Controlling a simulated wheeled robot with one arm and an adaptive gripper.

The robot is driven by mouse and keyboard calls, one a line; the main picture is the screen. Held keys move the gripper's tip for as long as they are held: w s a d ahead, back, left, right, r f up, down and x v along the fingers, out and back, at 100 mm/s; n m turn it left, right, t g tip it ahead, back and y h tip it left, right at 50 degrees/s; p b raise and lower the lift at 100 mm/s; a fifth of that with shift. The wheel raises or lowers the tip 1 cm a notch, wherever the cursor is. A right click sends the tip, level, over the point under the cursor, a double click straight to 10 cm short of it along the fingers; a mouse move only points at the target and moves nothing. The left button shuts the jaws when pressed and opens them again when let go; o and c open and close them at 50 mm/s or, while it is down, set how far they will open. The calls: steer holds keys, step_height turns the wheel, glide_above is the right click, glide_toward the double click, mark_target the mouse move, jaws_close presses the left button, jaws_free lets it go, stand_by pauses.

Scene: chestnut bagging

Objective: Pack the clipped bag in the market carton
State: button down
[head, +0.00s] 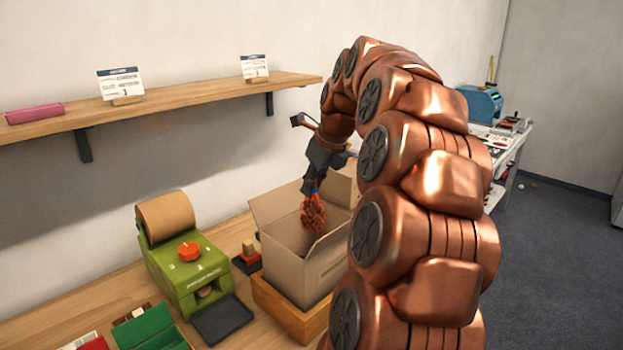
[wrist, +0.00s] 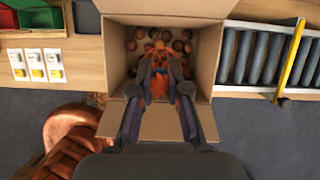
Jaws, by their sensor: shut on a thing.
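The market carton (head: 290,268) is an open brown cardboard box with its flaps spread. The bag (head: 313,213) is an orange net, hanging upright within the carton's opening in the head view. My gripper (head: 315,188) points down over the carton and is shut on the top of the bag. Round brown things show around the bag inside the carton (wrist: 115,70). Whether the bag touches the carton floor is hidden.
A roller track (wrist: 260,58) with a yellow bar (wrist: 290,62) lies right in the wrist view. A shelf (head: 170,110) runs above.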

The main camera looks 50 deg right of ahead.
mark_target(312, 232)
steer(key=shift+f+b, duration=2.25)
steer(key=shift+f, duration=4.25)
steer(key=c, duration=1.1)
jaws_free()
steer(key=shift+r+p, duration=3.8)
steer(key=shift+r, duration=2.7)
